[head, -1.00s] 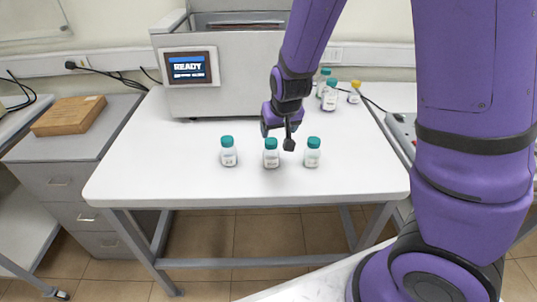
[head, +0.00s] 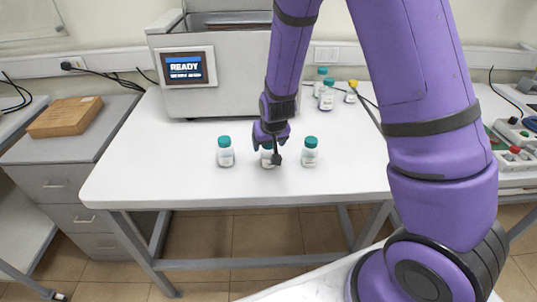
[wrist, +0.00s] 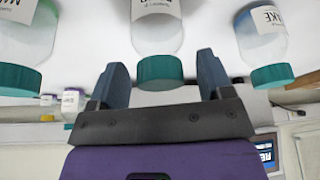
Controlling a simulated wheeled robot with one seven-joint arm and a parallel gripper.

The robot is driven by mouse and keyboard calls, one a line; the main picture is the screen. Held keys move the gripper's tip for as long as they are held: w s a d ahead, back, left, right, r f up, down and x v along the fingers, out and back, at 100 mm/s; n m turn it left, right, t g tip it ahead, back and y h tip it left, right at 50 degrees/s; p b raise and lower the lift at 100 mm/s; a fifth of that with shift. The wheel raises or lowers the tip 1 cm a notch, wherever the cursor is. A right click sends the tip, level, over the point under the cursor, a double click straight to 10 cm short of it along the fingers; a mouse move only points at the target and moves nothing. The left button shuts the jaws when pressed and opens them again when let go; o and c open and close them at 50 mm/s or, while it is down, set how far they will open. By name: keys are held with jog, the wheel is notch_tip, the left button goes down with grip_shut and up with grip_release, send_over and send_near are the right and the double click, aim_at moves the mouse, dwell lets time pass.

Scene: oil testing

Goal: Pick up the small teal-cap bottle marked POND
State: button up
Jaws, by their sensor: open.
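Three small clear bottles with teal caps stand in a row on the white table: left (head: 226,152), middle (head: 266,158) and right (head: 310,153). My gripper (head: 276,155) is at the middle bottle and partly hides it. In the wrist view, which is upside down, the open fingers (wrist: 162,72) stand either side of the middle bottle's teal cap, with gaps. The middle bottle's label (wrist: 155,8) is cut off, so I cannot tell whether it says POND. The bottle at the wrist view's right (wrist: 262,35) shows letters ending in "AKE". The third bottle's label (wrist: 15,8) is unreadable.
Behind is a grey machine (head: 225,98) with a screen (head: 186,67) saying READY. At the back right stand more teal-cap bottles (head: 327,97) and a yellow-cap one (head: 351,93). The table front (head: 230,188) is clear. The neighbouring bottles stand close on both sides.

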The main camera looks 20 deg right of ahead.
jog(key=shift+w+f, duration=0.1)
jog(key=shift+f, duration=0.1)
jog(key=shift+c, duration=0.4)
jog(key=c, duration=1.1)
jog(key=shift+o, duration=0.2)
jog(key=shift+r, duration=0.15)
